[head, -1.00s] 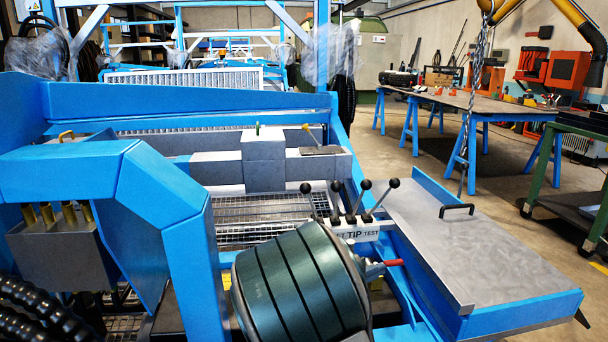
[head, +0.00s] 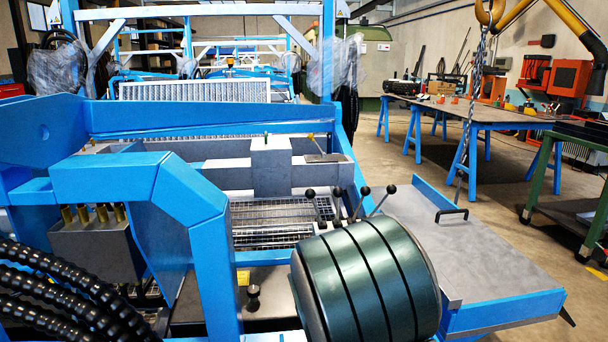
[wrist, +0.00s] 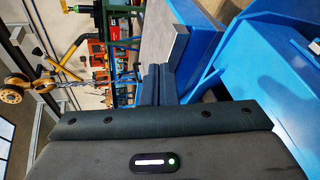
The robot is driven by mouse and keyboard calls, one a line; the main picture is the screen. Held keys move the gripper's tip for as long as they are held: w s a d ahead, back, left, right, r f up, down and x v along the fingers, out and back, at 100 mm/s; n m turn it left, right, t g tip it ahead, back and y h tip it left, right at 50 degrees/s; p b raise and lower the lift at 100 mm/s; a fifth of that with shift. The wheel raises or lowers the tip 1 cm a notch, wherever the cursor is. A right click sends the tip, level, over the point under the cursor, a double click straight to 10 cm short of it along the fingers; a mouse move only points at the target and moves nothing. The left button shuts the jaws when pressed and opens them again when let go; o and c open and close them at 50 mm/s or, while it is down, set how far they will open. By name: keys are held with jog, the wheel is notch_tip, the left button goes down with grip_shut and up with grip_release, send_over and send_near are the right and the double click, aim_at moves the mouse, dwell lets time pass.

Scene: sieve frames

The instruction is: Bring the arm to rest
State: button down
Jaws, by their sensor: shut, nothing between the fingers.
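My gripper (wrist: 158,84) shows in the wrist view as two dark fingers side by side, pressed together with nothing between them. They stand out past the dark grey housing that fills the lower part of that view. In the head view the gripper itself is not visible. There my arm, a dark green banded link (head: 366,281), is at the bottom, in front of the machine. It hides part of the lever bank and the side table's near-left area. I cannot tell from these views whether the arm touches anything.
The blue machine frame (head: 205,275) stands close on the left, with black ribbed hoses (head: 60,290). Black-knobbed levers (head: 338,193) rise just behind my arm. A grey side table (head: 470,245) is at right. A chain (head: 470,105) hangs beyond it. Open floor lies farther right.

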jog(key=s+d+r+m+g+y+p, duration=0.2)
jog(key=s+r+m+g+y+p, duration=0.25)
jog(key=s+r+p, duration=0.65)
jog(key=s+a+r+m+y+p, duration=0.1)
jog(key=s+a+r+y+p, duration=0.3)
jog(key=s+r+p, duration=0.2)
jog(key=s+a+r+m+t+y+p, duration=0.1)
jog(key=s+a+r+m+y+p, duration=0.1)
jog(key=s+a+r+y+p, duration=0.2)
jog(key=p+v, duration=0.4)
jog(key=v, duration=0.3)
jog(key=shift+s+a, duration=0.15)
jog(key=shift+s, duration=0.15)
jog(key=shift+a, duration=0.1)
